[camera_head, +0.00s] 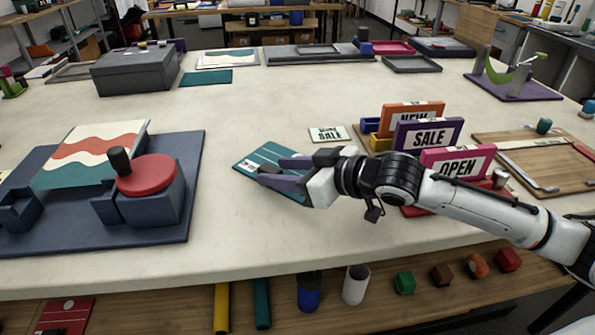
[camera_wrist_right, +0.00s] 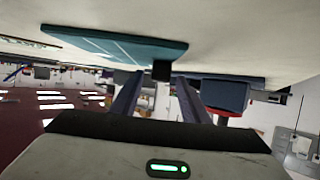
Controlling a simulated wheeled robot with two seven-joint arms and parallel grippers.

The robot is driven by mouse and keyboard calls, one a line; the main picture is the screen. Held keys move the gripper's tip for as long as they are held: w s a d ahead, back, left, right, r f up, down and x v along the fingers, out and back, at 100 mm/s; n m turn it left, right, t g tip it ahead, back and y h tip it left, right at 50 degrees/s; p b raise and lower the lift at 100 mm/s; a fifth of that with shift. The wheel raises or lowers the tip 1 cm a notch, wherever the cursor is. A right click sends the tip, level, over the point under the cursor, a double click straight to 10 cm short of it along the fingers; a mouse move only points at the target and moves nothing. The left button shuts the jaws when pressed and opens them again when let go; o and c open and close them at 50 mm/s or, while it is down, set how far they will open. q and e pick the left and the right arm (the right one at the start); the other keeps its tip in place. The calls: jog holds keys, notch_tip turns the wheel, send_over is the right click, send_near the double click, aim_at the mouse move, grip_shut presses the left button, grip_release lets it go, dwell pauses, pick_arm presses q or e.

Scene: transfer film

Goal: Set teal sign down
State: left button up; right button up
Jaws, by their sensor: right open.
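A flat teal sign (camera_head: 258,153) with pale lines lies on the table in the middle of the head view. It also shows in the right wrist view (camera_wrist_right: 120,45), where the table appears at the top. My right gripper (camera_head: 270,172) is open, its two purple-grey fingers apart and over the sign's right part in the head view. In the right wrist view nothing is clamped between the fingers (camera_wrist_right: 155,92). A small dark block (camera_wrist_right: 161,70) shows at the sign's edge between them. The fingers hide part of the sign. My left gripper is not in view.
A dark blue press station (camera_head: 190,165) with a red round top stands at the left. A rack holds orange, purple and pink (camera_head: 458,161) signs at the right.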

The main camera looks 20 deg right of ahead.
jog(key=p+v, duration=0.2)
jog(key=v, duration=0.8)
jog(key=shift+w+d, duration=0.15)
jog(key=shift+s+d+r+p, duration=0.2)
jog(key=shift+s+d+p, duration=0.1)
jog(key=shift+s+p, duration=0.1)
jog(key=shift+s+r, duration=0.1)
jog(key=shift+s, duration=0.25)
jog(key=shift+s+a, duration=0.1)
jog(key=shift+s, duration=0.05)
